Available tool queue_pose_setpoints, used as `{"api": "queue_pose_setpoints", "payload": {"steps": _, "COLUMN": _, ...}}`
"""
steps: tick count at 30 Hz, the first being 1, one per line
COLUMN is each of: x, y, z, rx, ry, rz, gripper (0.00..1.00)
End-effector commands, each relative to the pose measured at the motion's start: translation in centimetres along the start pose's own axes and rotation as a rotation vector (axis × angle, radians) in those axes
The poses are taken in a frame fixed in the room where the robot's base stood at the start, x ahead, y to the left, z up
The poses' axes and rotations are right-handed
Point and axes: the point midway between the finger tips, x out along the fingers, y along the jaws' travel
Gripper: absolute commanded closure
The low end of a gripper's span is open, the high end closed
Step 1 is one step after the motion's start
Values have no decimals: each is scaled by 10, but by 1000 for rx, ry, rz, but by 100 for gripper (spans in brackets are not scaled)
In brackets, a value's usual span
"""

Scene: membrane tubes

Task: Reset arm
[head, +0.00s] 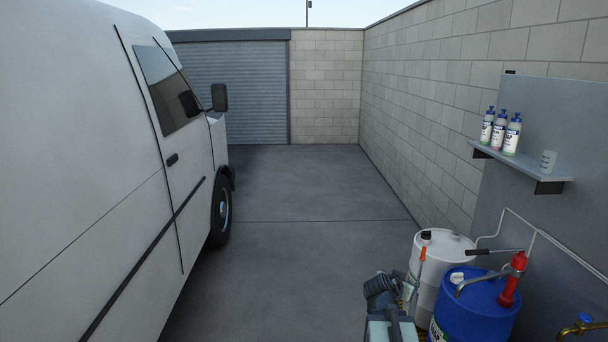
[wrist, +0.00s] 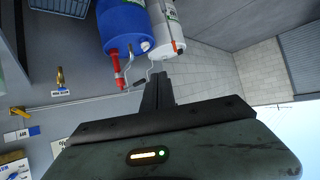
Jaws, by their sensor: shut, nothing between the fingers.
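My gripper (wrist: 157,80) is in the wrist view, its dark fingers shut together with nothing between them. The wrist view is tilted, with the wall and shutter on the right. Beyond the fingertips are a blue drum (wrist: 122,25) with a red pump (wrist: 116,68) and a white drum (wrist: 166,28); I see no contact. In the head view my arm is folded low at the bottom centre, in front of the white drum (head: 436,268) and left of the blue drum (head: 475,305). I cannot make out the fingers there.
A white van (head: 100,150) stands along the left. A shelf (head: 525,165) on the right holds several bottles (head: 500,130) and a small beaker (head: 547,162). A brass tap (head: 583,325) is at the lower right. The concrete floor (head: 300,220) between van and wall is clear.

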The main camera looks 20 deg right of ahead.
Motion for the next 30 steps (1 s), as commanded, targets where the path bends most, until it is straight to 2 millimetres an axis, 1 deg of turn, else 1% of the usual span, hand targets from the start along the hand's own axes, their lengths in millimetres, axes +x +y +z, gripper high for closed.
{"api": "queue_pose_setpoints", "payload": {"steps": 1, "x": -16, "y": -38, "z": 28, "rx": -41, "ry": -54, "rz": -42, "gripper": 100}}
{"api": "queue_pose_setpoints", "payload": {"steps": 2, "x": -25, "y": -57, "z": 44, "rx": -67, "ry": -91, "rz": -62, "gripper": 100}}
{"api": "queue_pose_setpoints", "payload": {"steps": 3, "x": -40, "y": -80, "z": 66, "rx": -106, "ry": -142, "rz": -89, "gripper": 100}}
{"api": "queue_pose_setpoints", "payload": {"steps": 5, "x": -64, "y": -112, "z": 102, "rx": -173, "ry": -225, "rz": -128, "gripper": 100}}
{"api": "queue_pose_setpoints", "payload": {"steps": 6, "x": -81, "y": -130, "z": 126, "rx": -222, "ry": -285, "rz": -155, "gripper": 100}}
{"api": "queue_pose_setpoints", "payload": {"steps": 8, "x": -109, "y": -152, "z": 165, "rx": -309, "ry": -383, "rz": -195, "gripper": 100}}
{"api": "queue_pose_setpoints", "payload": {"steps": 9, "x": -129, "y": -163, "z": 190, "rx": -372, "ry": -453, "rz": -223, "gripper": 100}}
{"api": "queue_pose_setpoints", "payload": {"steps": 11, "x": -158, "y": -170, "z": 226, "rx": -475, "ry": -569, "rz": -263, "gripper": 100}}
{"api": "queue_pose_setpoints", "payload": {"steps": 12, "x": -175, "y": -168, "z": 246, "rx": -547, "ry": -658, "rz": -289, "gripper": 100}}
{"api": "queue_pose_setpoints", "payload": {"steps": 15, "x": -211, "y": -148, "z": 280, "rx": -725, "ry": -874, "rz": -371, "gripper": 100}}
{"api": "queue_pose_setpoints", "payload": {"steps": 17, "x": -225, "y": -139, "z": 290, "rx": -815, "ry": -947, "rz": -418, "gripper": 100}}
{"api": "queue_pose_setpoints", "payload": {"steps": 19, "x": -231, "y": -134, "z": 294, "rx": -885, "ry": -973, "rz": -441, "gripper": 100}}
{"api": "queue_pose_setpoints", "payload": {"steps": 22, "x": -232, "y": -133, "z": 294, "rx": -915, "ry": -968, "rz": -455, "gripper": 100}}
{"api": "queue_pose_setpoints", "payload": {"steps": 30, "x": -230, "y": -133, "z": 293, "rx": -912, "ry": -965, "rz": -453, "gripper": 100}}
